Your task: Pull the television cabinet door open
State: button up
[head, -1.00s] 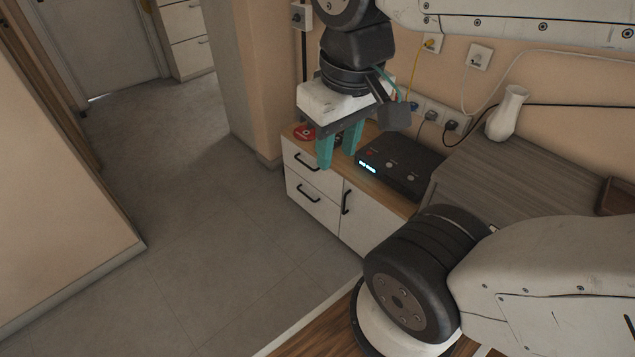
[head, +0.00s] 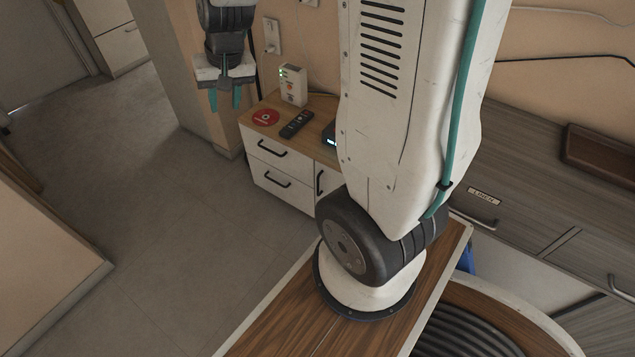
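The television cabinet (head: 262,178) is small and white with a wooden top, two drawers on the left and a door (head: 331,180) on the right. The door looks shut. Its dark upright handle (head: 320,183) shows near the door's left edge, and my own arm hides the rest of the door. My gripper (head: 226,99), with teal fingers, hangs to the left of the cabinet in the picture, away from the handle. The fingers are apart with nothing between them.
A red disc (head: 266,117), a dark remote (head: 297,124) and a white box (head: 292,86) stand or lie on the cabinet top. A black device (head: 329,136) is partly hidden by my arm. A grey drawer unit (head: 520,205) stands right. The floor (head: 165,225) to the left is clear.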

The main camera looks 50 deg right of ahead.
jog(key=w+d+f+m+h, duration=0.1)
jog(key=w+d+f+m, duration=0.1)
jog(key=w+d+f, duration=0.3)
jog(key=w+d+f+m, duration=0.1)
jog(key=d+f, duration=0.2)
jog(key=f, duration=0.4)
jog(key=m+g+h, duration=0.2)
jog(key=m+h, duration=0.2)
jog(key=m, duration=0.2)
send_over(318, 181)
jog(key=a, duration=0.3)
notch_tip(318, 181, down, 33)
jog(key=x, duration=0.8)
jog(key=shift+s+d, duration=0.2)
jog(key=shift+d, duration=0.05)
grip_shut()
